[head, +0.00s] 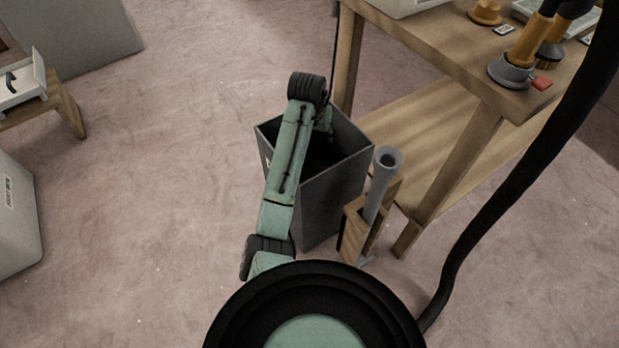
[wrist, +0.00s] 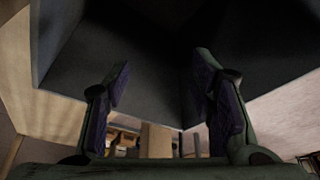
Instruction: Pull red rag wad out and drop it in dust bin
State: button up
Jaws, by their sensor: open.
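The dust bin appears to be the tall dark grey open box (head: 335,195) on the floor in the middle of the head view. My arm reaches over it, and my gripper (head: 325,120) is at its far rim, mostly hidden behind my arm. In the wrist view my gripper (wrist: 160,85) is open, its two fingers apart with nothing between them. Dark grey bin walls (wrist: 120,40) fill the view beyond the fingers. I cannot make out a red rag wad for certain; the bin's inside is too dark to read. A small red piece (head: 542,84) lies by a tool on the bench.
A grey pipe (head: 380,180) stands in a wooden holder (head: 355,232) close to the bin's right side. A wooden workbench (head: 440,50) with a lower shelf stands behind, carrying orange-handled tools (head: 525,55). A black hose (head: 520,175) hangs at right.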

jog(key=v, duration=1.2)
jog(key=shift+r, duration=0.1)
